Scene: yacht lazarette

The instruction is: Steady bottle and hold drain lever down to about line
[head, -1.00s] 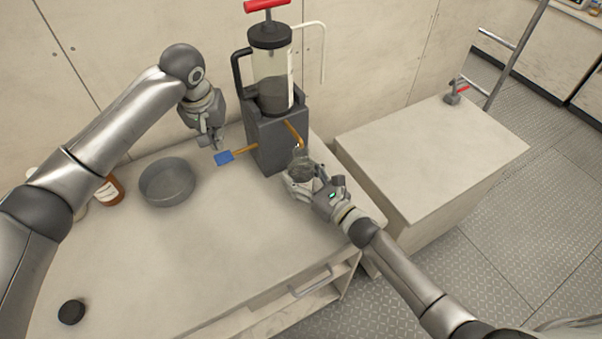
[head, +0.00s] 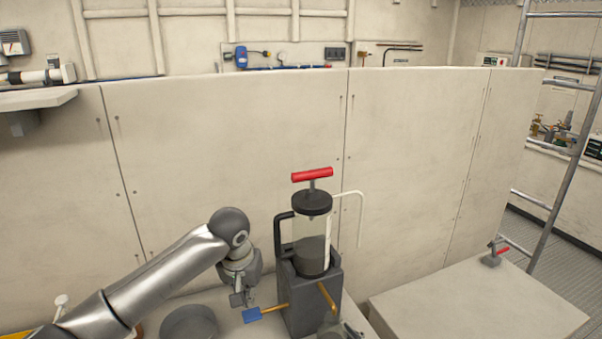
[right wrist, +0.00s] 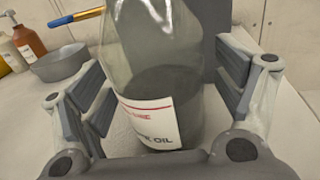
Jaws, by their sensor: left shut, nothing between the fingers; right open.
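The drain lever (head: 270,311) is a brass rod with a blue paddle, sticking out left from the grey base of the extractor pump (head: 313,240); its blue end also shows in the right wrist view (right wrist: 60,20). My left gripper (head: 240,299) is shut and empty, just above and left of the paddle; I cannot tell whether it touches. The clear bottle (right wrist: 160,90), with dark oil inside and a white label, stands upright between the open fingers of my right gripper (right wrist: 163,70).
A grey round pan (head: 188,322) sits left of the pump on the bench. Brown and white bottles (right wrist: 28,40) stand beyond it. A panelled wall (head: 230,150) rises behind. A lower box top (head: 480,305) with a red-handled valve (head: 494,254) is at right.

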